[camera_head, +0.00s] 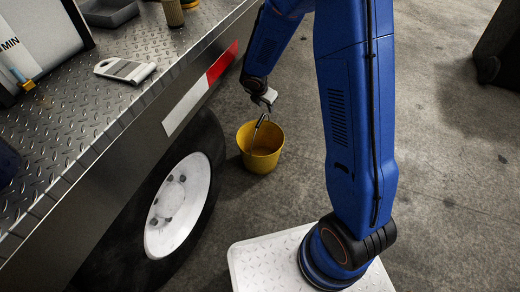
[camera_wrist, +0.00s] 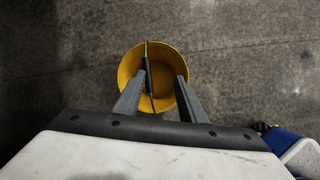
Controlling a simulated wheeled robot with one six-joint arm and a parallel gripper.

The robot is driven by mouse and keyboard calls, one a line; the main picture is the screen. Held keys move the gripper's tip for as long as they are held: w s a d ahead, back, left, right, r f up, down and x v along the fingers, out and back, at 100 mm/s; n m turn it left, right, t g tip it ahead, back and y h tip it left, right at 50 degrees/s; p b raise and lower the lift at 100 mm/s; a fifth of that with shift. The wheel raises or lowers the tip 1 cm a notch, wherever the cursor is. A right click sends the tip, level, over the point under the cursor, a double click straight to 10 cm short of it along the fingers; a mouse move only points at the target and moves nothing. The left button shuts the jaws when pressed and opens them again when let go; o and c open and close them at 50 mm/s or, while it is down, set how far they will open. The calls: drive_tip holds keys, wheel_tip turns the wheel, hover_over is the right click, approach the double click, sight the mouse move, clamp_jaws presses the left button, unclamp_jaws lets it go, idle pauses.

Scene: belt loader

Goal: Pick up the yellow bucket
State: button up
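The yellow bucket (camera_head: 261,158) stands upright on the floor beside the loader's wheel in the head view. Its thin handle (camera_head: 257,128) stands up above the rim. My gripper (camera_head: 266,101) is above the bucket, at the top of the handle. In the wrist view the bucket (camera_wrist: 133,65) lies below the gripper (camera_wrist: 164,82), whose two fingers are spread apart. The handle (camera_wrist: 148,62) shows as a dark bar between the fingers, nearer the left one. Whether a finger touches it, I cannot tell.
The loader's wheel (camera_head: 178,205) is close on the left of the bucket. Above it is the metal deck (camera_head: 75,125) with a red and white edge strip (camera_head: 190,102). A grey and white object (camera_head: 125,70) lies on the deck. The floor (camera_head: 440,150) to the right is mostly clear.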

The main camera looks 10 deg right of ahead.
sight(258, 124)
drive_tip(key=a+f+n, duration=0.1)
drive_tip(key=f, duration=0.1)
drive_tip(key=w+f+n, duration=0.1)
drive_tip(key=f, duration=0.1)
drive_tip(key=w+a+f+n, duration=0.1)
drive_tip(key=f, duration=0.1)
drive_tip(key=shift+a+f, duration=0.35)
drive_tip(key=shift+f, duration=0.05)
drive_tip(key=x, duration=1.1)
drive_tip(key=shift+f, duration=0.45)
drive_tip(key=shift+a, duration=0.1)
clamp_jaws()
idle(0.4)
